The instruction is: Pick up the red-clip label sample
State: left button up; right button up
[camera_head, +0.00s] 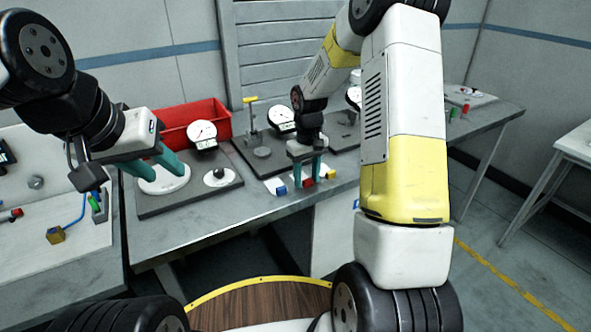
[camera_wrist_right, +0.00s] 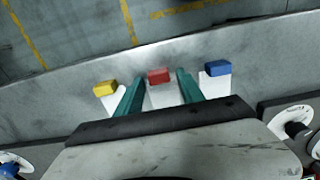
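The red-clip label sample (camera_head: 308,183) lies near the front edge of the workbench, a red clip on a white card. In the right wrist view the red clip (camera_wrist_right: 159,76) sits between the fingertips of my right gripper (camera_wrist_right: 158,80), with visible gaps on both sides. My right gripper (camera_head: 307,180) is open and reaches down around the sample. The blue-clip sample (camera_head: 281,190) lies beside it; it also shows in the right wrist view (camera_wrist_right: 218,69). A yellow-clip sample (camera_wrist_right: 105,88) lies on the other side. My left gripper (camera_head: 155,168) is open and empty over the bench's left part.
Dial gauges (camera_head: 203,133) on dark plates and a red bin (camera_head: 190,120) stand behind on the workbench (camera_head: 215,228). A left side table (camera_head: 60,270) carries small parts. Red and green pieces (camera_head: 465,109) stand at the far right.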

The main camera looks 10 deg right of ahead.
grip_shut()
jog(key=shift+r, duration=0.15)
